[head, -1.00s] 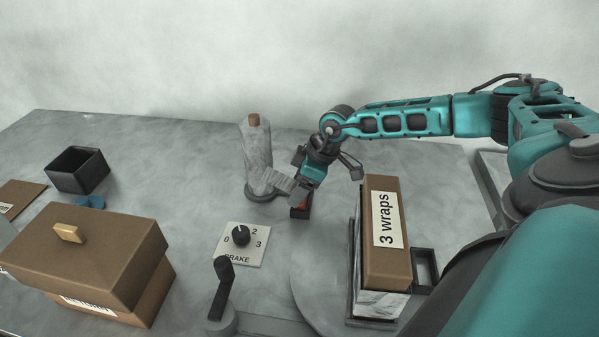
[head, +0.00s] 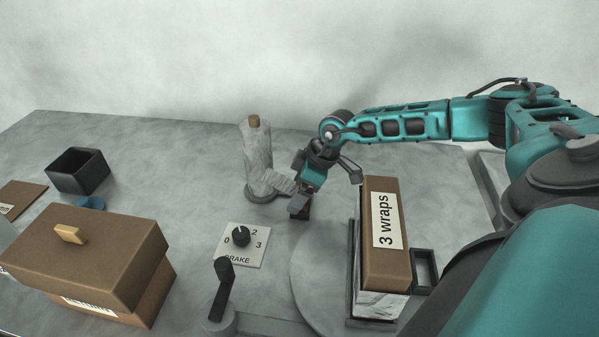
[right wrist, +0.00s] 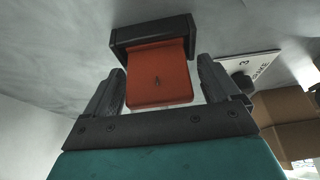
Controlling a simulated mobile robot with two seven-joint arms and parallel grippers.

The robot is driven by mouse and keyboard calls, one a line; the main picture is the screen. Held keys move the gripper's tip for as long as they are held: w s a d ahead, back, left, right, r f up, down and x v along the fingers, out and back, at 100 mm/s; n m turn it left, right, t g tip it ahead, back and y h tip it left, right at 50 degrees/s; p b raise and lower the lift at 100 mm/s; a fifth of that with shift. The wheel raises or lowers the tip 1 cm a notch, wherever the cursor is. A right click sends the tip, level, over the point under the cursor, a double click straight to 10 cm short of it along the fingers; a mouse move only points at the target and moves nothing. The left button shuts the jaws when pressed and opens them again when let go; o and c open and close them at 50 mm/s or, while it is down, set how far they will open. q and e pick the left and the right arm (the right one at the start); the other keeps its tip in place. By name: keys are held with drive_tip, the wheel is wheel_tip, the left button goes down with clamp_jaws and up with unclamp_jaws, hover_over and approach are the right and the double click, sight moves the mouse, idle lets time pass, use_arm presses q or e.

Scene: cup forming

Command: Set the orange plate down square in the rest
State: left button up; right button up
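The orange plate (right wrist: 160,84) shows in the right wrist view, with a small dark mark on its face. Its far end lies against the dark rest (right wrist: 152,33), whose wall and side ends frame it. How squarely it sits is hard to tell. My right gripper (right wrist: 160,66) has one finger on each side of the plate, with narrow gaps, so it looks open around it. In the head view my right gripper (head: 299,203) is low over the dark rest (head: 301,215), and the plate is hidden. My left gripper is out of view.
A grey post (head: 256,150) stands just left of the gripper. A brake dial plate (head: 241,243) and a crank handle (head: 222,285) are nearer. A lidded brown box (head: 85,250) and dark bin (head: 77,171) are left.

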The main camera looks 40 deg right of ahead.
drive_tip(key=shift+o, duration=0.5)
drive_tip(key=shift+d+r, duration=0.1)
drive_tip(key=shift+r, duration=0.15)
drive_tip(key=v, duration=1.2)
drive_tip(key=shift+r, duration=0.15)
drive_tip(key=shift+s, duration=0.15)
